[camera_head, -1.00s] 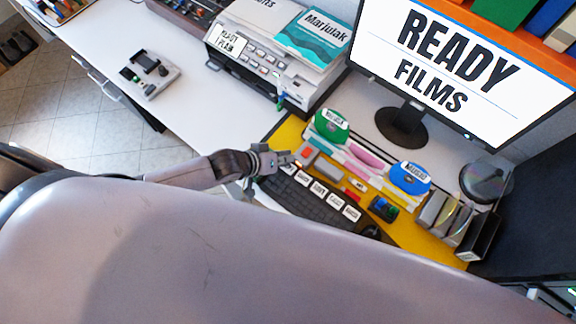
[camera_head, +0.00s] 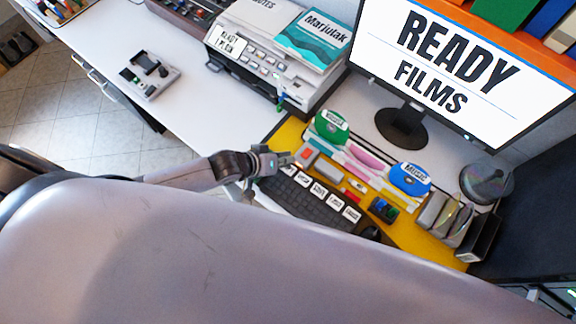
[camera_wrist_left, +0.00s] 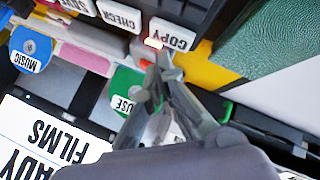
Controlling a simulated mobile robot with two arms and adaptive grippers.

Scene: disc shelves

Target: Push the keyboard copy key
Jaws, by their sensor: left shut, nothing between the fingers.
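The black keyboard (camera_head: 308,204) lies on the yellow mat, with a row of white labelled keys along its far edge. In the left wrist view the white COPY key (camera_wrist_left: 168,32) is at the end of that row, beside the CHECK key (camera_wrist_left: 120,15). My left gripper (camera_head: 284,158) is shut and empty at that end of the keyboard. In the left wrist view its fingertips (camera_wrist_left: 160,62) are just below the COPY key, near a small glowing red spot. I cannot tell whether they touch the key. My right gripper is not in view.
A monitor (camera_head: 455,65) reading READY FILMS stands behind. Green (camera_head: 332,125) and blue (camera_head: 409,179) labelled discs stand beyond the keyboard. A printer (camera_head: 270,62) is on the white desk further left. The desk between printer and gripper is clear.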

